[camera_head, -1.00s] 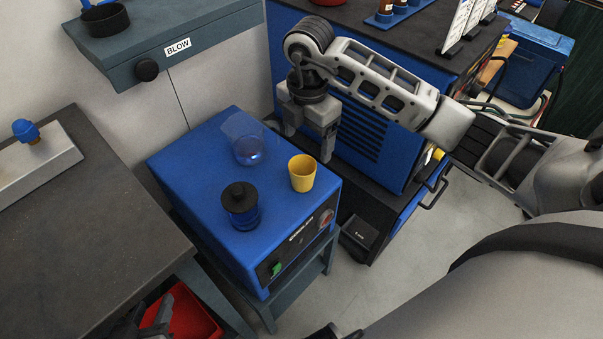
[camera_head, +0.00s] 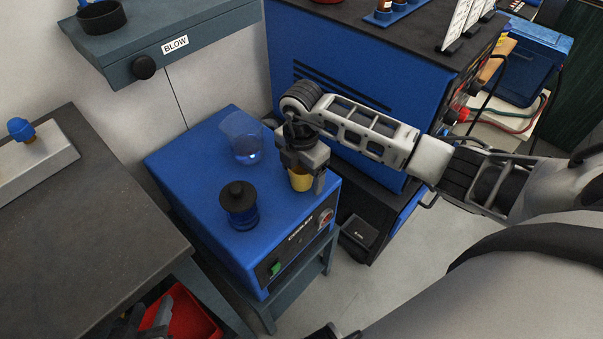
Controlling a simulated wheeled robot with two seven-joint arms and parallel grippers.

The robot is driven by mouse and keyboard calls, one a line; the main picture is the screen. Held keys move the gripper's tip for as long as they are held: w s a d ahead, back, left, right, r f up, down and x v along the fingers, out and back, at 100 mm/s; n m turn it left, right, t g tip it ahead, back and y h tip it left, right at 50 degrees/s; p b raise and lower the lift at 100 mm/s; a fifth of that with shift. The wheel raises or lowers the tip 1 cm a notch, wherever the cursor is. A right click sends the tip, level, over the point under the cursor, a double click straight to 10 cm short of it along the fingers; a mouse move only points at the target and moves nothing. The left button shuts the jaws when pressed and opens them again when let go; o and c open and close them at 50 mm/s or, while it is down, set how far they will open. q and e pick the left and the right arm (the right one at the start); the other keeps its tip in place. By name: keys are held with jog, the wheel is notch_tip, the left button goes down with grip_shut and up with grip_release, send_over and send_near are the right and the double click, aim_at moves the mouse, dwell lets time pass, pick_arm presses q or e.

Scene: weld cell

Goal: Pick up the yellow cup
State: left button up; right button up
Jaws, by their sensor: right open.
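The yellow cup (camera_head: 300,182) stands on top of the blue machine (camera_head: 185,165), near its right edge. My right gripper (camera_head: 301,180) points down over the cup, with its fingers open on either side of it. The gripper hides the cup's rim and upper part; whether a finger touches the cup I cannot tell. A grey part at the bottom left edge (camera_head: 135,322) seems to be my left gripper; its fingers are too dark and cut off to read.
A clear beaker (camera_head: 241,140) stands on the machine left of my right gripper. A blue jar with a black lid (camera_head: 239,206) stands in front of it. A larger blue cabinet (camera_head: 290,45) is behind my right arm. A grey bench (camera_head: 75,210) is at the left, with a red bin (camera_head: 190,315) below.

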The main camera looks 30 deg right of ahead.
jog(key=c, duration=1)
jog(key=shift+c, duration=0.2)
jog(key=shift+r, duration=0.1)
jog(key=shift+r, duration=0.5)
notch_tip(320, 180, up, 2)
jog(key=shift+w+r, duration=0.1)
jog(key=shift+r, duration=0.05)
jog(key=s+r+p, duration=0.1)
jog(key=s+r, duration=0.8)
jog(key=s, duration=0.5)
jog(key=shift+s+r, duration=0.2)
jog(key=shift+r, duration=0.05)
